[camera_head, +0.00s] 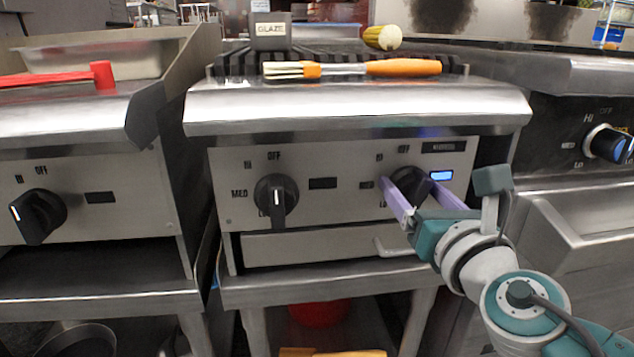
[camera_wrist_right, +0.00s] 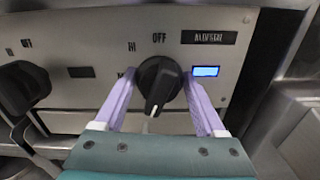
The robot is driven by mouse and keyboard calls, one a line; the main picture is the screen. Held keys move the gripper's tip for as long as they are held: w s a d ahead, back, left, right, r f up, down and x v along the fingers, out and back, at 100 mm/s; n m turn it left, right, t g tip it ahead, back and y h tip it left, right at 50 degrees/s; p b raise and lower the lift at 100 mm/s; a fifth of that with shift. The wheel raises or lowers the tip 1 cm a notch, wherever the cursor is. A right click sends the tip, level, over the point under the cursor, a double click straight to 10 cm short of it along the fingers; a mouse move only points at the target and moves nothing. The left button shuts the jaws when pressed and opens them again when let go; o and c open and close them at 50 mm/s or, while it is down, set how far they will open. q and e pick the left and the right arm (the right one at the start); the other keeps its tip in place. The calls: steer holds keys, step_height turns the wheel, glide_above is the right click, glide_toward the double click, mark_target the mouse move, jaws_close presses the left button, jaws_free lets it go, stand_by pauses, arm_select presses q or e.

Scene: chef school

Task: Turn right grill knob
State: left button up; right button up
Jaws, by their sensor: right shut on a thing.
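The right grill knob (camera_head: 411,178) is black and sits on the steel front panel of the middle grill. It also shows in the right wrist view (camera_wrist_right: 160,82), its white pointer line aimed down and slightly left. My right gripper (camera_head: 409,184) has its purple fingers shut on the knob, one on each side, as the right wrist view also shows (camera_wrist_right: 158,76). The small display (camera_head: 441,175) right of this knob is lit blue. My left gripper is not in view.
A brush with an orange handle (camera_head: 403,67) lies on top of the grill near a dark GLAZE container (camera_head: 270,30). A drawer handle (camera_head: 394,247) juts out below the right knob. Neighbouring appliances with knobs (camera_head: 38,216) (camera_head: 606,143) stand on both sides.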

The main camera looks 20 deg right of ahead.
steer(key=shift+m, duration=0.4)
steer(key=m+b, duration=0.2)
steer(key=m, duration=0.3)
steer(key=shift+d+f+m, duration=0.1)
steer(key=shift+m, duration=0.2)
steer(key=m+b, duration=0.1)
steer(key=m, duration=0.4)
steer(key=shift+b, duration=0.4)
steer(key=shift+m, duration=0.3)
steer(key=o, duration=1.1)
steer(key=shift+c, duration=0.2)
steer(key=shift+s, duration=0.1)
